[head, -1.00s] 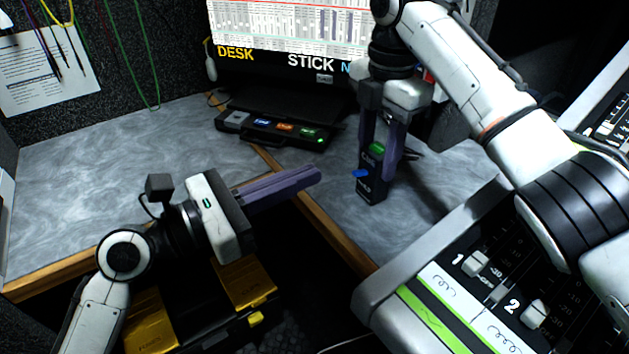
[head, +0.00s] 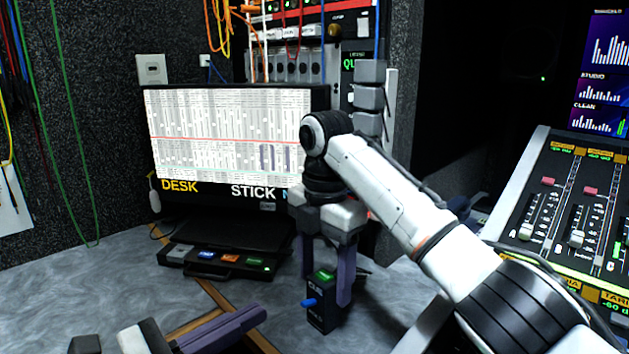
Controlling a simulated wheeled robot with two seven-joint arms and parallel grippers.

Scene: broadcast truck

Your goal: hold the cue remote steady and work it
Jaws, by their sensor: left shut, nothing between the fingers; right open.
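The cue remote (head: 322,312) is a dark upright box on the grey desk, with a green button (head: 325,275) on top and a blue knob (head: 309,302) on its left side. My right gripper (head: 327,282) points down from above, open, with a purple finger on either side of the remote's upper part. I cannot tell whether either finger touches it. My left gripper (head: 262,315) is shut and empty at the bottom of the view. Its purple fingers point right toward the remote, with a gap between. The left arm behind it is mostly out of view.
A box with coloured buttons (head: 218,262) lies behind, left of the remote, before a monitor (head: 235,135). A sloped mixing console (head: 560,215) stands at the right. Cables hang at the left. The desk (head: 90,295) is clear at the left.

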